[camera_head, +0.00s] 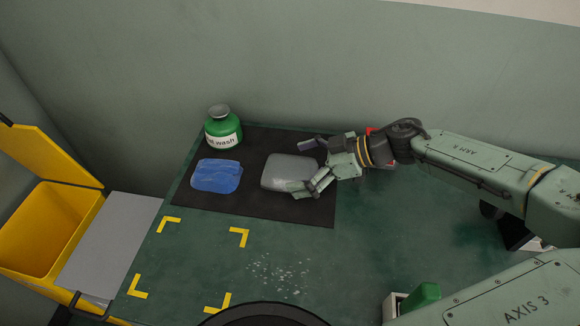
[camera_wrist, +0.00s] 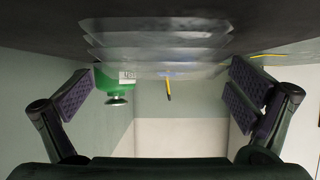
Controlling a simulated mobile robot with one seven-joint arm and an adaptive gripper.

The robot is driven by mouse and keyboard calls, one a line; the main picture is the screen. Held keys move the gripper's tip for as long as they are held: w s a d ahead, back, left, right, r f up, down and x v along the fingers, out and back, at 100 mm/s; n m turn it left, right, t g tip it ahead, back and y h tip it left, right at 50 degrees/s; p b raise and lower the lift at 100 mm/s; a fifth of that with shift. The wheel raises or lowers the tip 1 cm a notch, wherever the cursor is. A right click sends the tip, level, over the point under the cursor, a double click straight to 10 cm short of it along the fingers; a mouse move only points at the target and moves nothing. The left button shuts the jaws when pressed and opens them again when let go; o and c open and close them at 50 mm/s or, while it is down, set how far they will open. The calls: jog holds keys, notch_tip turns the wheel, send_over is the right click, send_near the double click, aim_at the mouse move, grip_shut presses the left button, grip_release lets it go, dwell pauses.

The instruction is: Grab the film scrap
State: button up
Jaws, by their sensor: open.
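The film scrap (camera_head: 285,171) appears as a grey, rounded, see-through pile lying on a dark mat (camera_head: 250,203). In the wrist view, the film (camera_wrist: 160,40) shows as several stacked clear layers, upside down against the dark mat. My gripper (camera_head: 305,167) reaches in from the right, low over the mat, with one finger on the far side of the film's right end and one on the near side. In the wrist view, my gripper (camera_wrist: 163,93) has its padded fingers wide apart, with the film ahead between them. Whether a finger touches the film cannot be told.
A blue crumpled piece (camera_head: 216,176) lies on the mat left of the film. A green wash bottle (camera_head: 223,132) stands behind it. A yellow open bin (camera_head: 45,225) is at far left. Yellow corner marks (camera_head: 239,236) frame clear bench in front.

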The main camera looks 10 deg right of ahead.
jog(key=shift+w+a+f, duration=0.1)
jog(key=shift+a+f, duration=0.15)
jog(key=shift+a, duration=0.15)
jog(key=c, duration=1.2)
jog(key=shift+o, duration=0.2)
jog(key=shift+r, duration=0.15)
